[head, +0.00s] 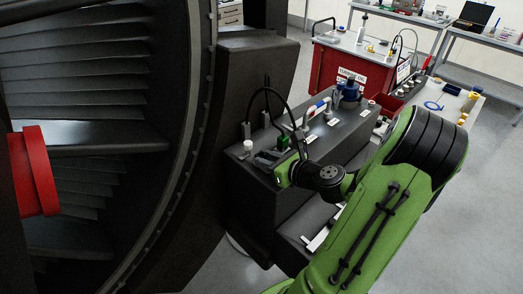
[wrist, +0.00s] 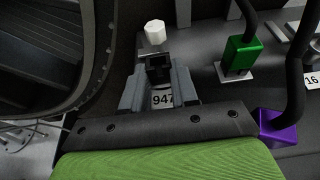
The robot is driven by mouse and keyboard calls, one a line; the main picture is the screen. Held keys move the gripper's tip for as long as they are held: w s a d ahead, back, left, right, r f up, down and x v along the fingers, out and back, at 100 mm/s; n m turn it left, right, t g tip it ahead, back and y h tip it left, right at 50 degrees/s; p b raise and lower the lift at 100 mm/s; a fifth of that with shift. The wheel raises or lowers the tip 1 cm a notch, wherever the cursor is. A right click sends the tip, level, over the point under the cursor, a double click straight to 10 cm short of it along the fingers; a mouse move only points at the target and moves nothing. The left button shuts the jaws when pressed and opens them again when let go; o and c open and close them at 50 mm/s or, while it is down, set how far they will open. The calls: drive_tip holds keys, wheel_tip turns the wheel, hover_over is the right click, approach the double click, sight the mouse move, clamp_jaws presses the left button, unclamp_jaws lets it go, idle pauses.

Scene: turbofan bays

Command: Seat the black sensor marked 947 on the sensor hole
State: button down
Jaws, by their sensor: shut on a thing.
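My gripper (wrist: 159,82) has its grey fingers closed around a black block, the black sensor (wrist: 158,68). A white label reading 947 shows between the fingers, just behind the block; I cannot tell whether it is on the sensor or on the surface below. In the head view my gripper (head: 268,158) is low over the near left end of the dark bench, and the sensor is hard to make out there. The sensor hole cannot be picked out; the fingers and sensor may cover it. I cannot tell whether the sensor touches the bench.
A white-capped post (wrist: 155,33) stands just beyond the fingers. A green connector (wrist: 240,52) with a black cable is to the right, and a purple connector (wrist: 278,125) is close to my wrist. The engine casing (head: 180,170) is on the left. A blue-topped item (head: 348,90) stands farther along the bench.

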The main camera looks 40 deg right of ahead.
drive_tip(key=shift+f, duration=0.25)
drive_tip(key=shift+c, duration=1.9)
unclamp_jaws()
drive_tip(key=shift+r, duration=0.1)
wheel_tip(320, 180, up, 5)
drive_tip(key=p, duration=0.5)
drive_tip(key=shift+r, duration=0.95)
